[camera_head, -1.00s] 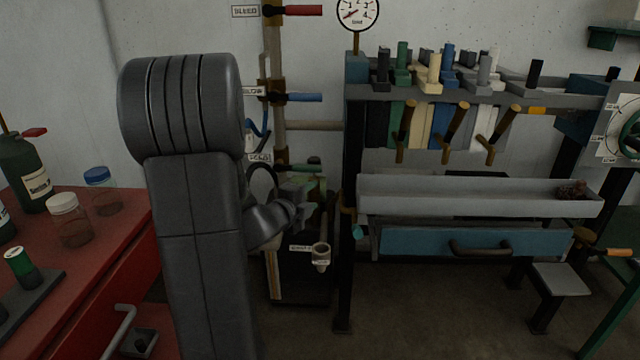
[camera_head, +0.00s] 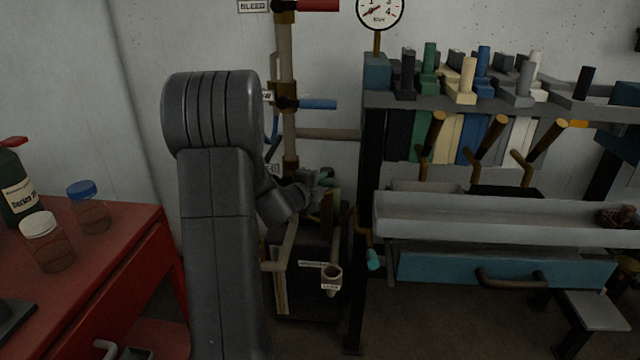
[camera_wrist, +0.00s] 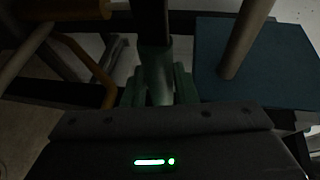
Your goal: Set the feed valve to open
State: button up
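Levers stand on the pipe at the wall: red at the top (camera_head: 318,5), blue below (camera_head: 318,104), and a green one (camera_head: 329,181) lowest. The blue and green levers' labels are mostly hidden by my arm, so I cannot read which is the feed valve. My gripper (camera_head: 312,188) is at the green lever, partly hidden by my wrist. In the wrist view a green handle (camera_wrist: 155,76) points toward my palm, between the greenish fingers of my gripper (camera_wrist: 160,92). The fingers lie close along both sides; whether they press on it is unclear.
A rack with a gauge (camera_head: 380,10), several coloured blocks, a grey trough (camera_head: 500,222) and a blue drawer (camera_head: 505,268) stands to the right. A red bench (camera_head: 115,245) with jars is on the left.

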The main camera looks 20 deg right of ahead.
grip_shut()
jog(key=shift+r, duration=0.1)
